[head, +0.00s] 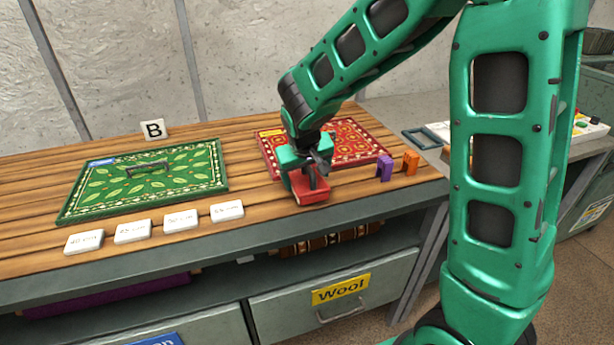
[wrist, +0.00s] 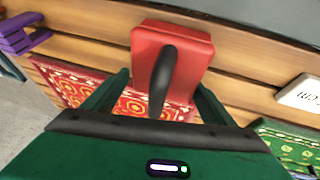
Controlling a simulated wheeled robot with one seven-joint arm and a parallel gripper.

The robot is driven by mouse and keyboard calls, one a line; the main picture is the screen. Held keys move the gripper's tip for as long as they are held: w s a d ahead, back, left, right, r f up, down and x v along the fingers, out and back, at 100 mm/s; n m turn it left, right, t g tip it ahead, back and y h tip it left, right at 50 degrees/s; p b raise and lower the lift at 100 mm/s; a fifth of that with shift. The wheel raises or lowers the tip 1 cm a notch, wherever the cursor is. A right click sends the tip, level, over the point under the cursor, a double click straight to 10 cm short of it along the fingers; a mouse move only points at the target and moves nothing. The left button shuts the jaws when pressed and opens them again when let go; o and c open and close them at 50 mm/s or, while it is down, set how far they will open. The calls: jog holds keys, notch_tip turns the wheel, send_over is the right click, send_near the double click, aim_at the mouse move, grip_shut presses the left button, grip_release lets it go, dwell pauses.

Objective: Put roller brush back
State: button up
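A red block-shaped tool with a black curved handle (head: 311,192) is at the front edge of the table, below my gripper (head: 305,172). In the wrist view the red tool (wrist: 190,45) is centred, its black handle pointing back toward my palm. My gripper's fingers (wrist: 163,82) stand wide apart, one on each side of the red body and clear of the handle. I cannot tell whether they press on the body or whether it rests on the table. I cannot make out any clearly cylindrical roller brush.
A red patterned rug (head: 352,138) lies behind the tool. A green leaf rug (head: 118,190) with a dark handled piece (head: 147,168) lies left. White label tiles (head: 181,220) line the front. A purple piece (head: 384,168) and an orange piece (head: 410,162) stand right.

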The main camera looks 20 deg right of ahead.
aim_at(303, 187)
jog(key=shift+s+a+f, duration=0.2)
jog(key=shift+s+f, duration=0.2)
jog(key=shift+f, duration=0.2)
jog(key=shift+r, duration=0.1)
jog(key=shift+w+r, duration=0.15)
jog(key=shift+r, duration=0.1)
jog(key=w+v, duration=0.1)
jog(key=v, duration=1.2)
jog(key=s+d+m+g, duration=0.3)
jog(key=s+d, duration=0.8)
jog(key=d, duration=0.3)
jog(key=s+d+f+m+g+y, duration=0.1)
jog(key=s+d+f, duration=0.1)
jog(key=s, duration=0.7)
jog(key=s+d+f+m+y, duration=0.1)
jog(key=s+d, duration=0.3)
jog(key=s, duration=0.5)
jog(key=shift+s+d+f+m+g, duration=0.25)
jog(key=shift+d+f+m+g, duration=0.15)
jog(key=shift+f+m, duration=0.35)
jog(key=shift+r, duration=0.1)
